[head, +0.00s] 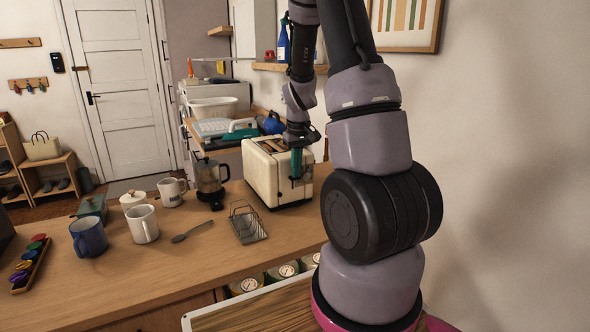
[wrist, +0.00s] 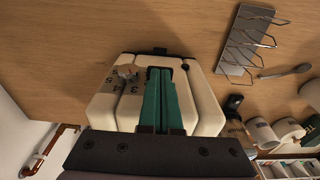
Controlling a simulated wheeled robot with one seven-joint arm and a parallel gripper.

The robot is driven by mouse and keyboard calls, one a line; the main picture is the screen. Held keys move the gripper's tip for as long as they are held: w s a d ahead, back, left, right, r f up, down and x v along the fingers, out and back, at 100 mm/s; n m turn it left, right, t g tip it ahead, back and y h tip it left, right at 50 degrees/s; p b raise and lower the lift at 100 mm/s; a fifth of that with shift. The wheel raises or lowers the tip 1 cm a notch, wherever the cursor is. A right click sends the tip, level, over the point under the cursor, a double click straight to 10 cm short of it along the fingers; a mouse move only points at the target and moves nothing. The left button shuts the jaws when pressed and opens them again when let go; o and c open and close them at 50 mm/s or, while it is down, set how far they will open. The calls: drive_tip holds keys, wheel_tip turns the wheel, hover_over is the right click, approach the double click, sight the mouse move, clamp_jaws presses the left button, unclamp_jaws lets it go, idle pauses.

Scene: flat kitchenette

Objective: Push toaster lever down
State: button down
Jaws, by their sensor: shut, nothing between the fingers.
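The cream toaster (head: 262,172) stands on the wooden counter, with its slots on top. My gripper (head: 296,176) points down at the toaster's right-hand end, its teal fingers together and empty. In the wrist view my gripper (wrist: 167,72) lies in front of the middle of the toaster (wrist: 103,108). A browning dial (wrist: 127,72) with numbers is left of the fingertips, and a small dark button (wrist: 185,67) is on their right. A black piece (wrist: 160,51) shows just beyond the tips; I cannot tell if it is the lever. Contact between fingers and lever is hidden.
A wire toast rack (head: 246,222) stands in front of the toaster. A glass coffee pot (head: 210,180), a white mug (head: 143,224), a blue mug (head: 88,237) and a spoon (head: 192,232) are to the left. The wall is close on the right.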

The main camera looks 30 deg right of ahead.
wheel_tip(320, 180, down, 3)
drive_tip(key=shift+r, duration=0.15)
drive_tip(key=s, duration=0.1)
drive_tip(key=s+r, duration=0.1)
drive_tip(key=s, duration=0.1)
drive_tip(key=shift+r, duration=0.15)
wheel_tip(320, 180, up, 11)
drive_tip(key=s, duration=0.1)
drive_tip(key=shift+f, duration=0.2)
idle(0.4)
